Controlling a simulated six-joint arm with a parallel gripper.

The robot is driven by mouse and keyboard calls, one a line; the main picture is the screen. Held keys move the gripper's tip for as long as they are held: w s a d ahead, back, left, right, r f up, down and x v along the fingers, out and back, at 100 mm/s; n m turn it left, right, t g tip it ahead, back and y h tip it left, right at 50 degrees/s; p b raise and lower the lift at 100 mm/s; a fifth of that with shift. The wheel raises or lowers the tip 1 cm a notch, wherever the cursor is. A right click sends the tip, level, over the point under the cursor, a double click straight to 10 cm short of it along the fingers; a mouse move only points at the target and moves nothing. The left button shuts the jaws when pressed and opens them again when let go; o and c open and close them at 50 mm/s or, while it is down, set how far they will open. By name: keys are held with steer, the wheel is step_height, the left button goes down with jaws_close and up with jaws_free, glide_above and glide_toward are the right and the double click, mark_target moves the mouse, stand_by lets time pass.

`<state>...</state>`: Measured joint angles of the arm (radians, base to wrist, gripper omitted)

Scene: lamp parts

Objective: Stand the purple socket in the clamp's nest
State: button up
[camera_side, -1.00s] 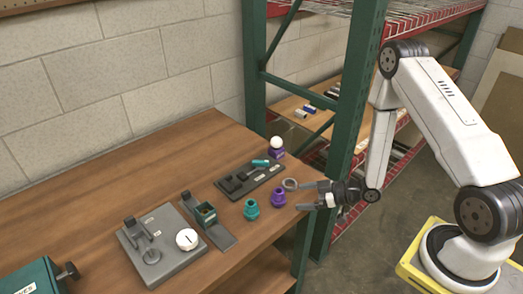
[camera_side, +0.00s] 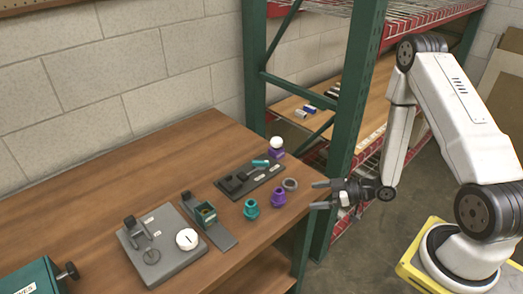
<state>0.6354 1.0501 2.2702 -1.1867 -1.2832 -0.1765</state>
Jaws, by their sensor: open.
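The purple socket (camera_side: 279,197) stands upright on the wooden table near its right edge, beside a similar teal socket (camera_side: 251,209). My gripper (camera_side: 317,195) is open and empty, to the right of the purple socket, with a gap between its fingertips and the socket. A dark fixture with a teal handle (camera_side: 248,177) lies behind the sockets. A small box-like holder on a grey plate (camera_side: 206,214) stands left of the teal socket. I cannot tell for certain which of these fixtures is the clamp, and its nest is not clear at this size.
A grey ring (camera_side: 290,184) lies just behind the purple socket. A white ball on a purple base (camera_side: 276,145) stands at the back. A grey board with a white dial (camera_side: 165,246) and a teal box (camera_side: 32,278) are to the left. A green shelf post (camera_side: 350,120) rises close behind my gripper.

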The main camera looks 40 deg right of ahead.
steer(key=shift+w, duration=0.1)
step_height(320, 180, up, 8)
steer(key=w+d+f+m+g+h, duration=0.1)
steer(key=w+m+g+h, duration=0.15)
steer(key=g+h, duration=0.4)
steer(key=s+a+r+m+g+h, duration=0.1)
steer(key=s+a+r+m, duration=0.3)
steer(key=s, duration=0.5)
step_height(320, 180, up, 4)
steer(key=a+g, duration=0.1)
steer(key=a, duration=0.1)
steer(key=shift+a+f, duration=0.25)
steer(key=shift+a, duration=0.1)
steer(key=shift+m+h, duration=0.25)
steer(key=shift+c, duration=0.2)
steer(key=shift+w, duration=0.1)
steer(key=shift+c, duration=0.8)
